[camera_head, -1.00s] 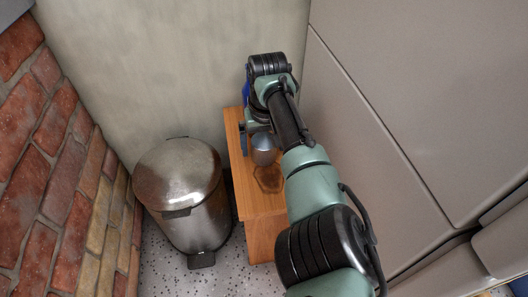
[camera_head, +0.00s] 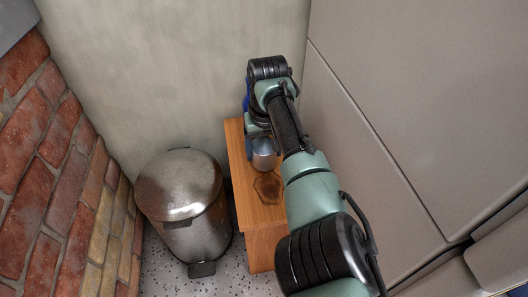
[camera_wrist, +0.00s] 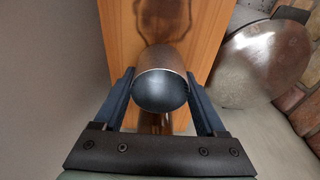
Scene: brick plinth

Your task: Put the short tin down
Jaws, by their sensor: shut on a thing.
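The short tin is a small grey metal cylinder (camera_head: 264,154), seen in the head view over the wooden stand (camera_head: 240,180). In the wrist view the tin (camera_wrist: 160,88) sits between two dark blue fingers, its round end facing the camera. My gripper (camera_wrist: 162,100) is shut on it. In the head view my gripper (camera_head: 252,150) is partly hidden by my own arm. The wooden top (camera_wrist: 205,30) lies beyond the tin in the wrist view. I cannot tell whether the tin touches the wood.
A dark hexagonal mark (camera_head: 268,188) lies on the stand's top, in front of the tin. A metal pedal bin (camera_head: 182,200) stands close to the left. A brick wall (camera_head: 60,170) is at far left, a plain wall behind, and grey panels (camera_head: 420,110) at right.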

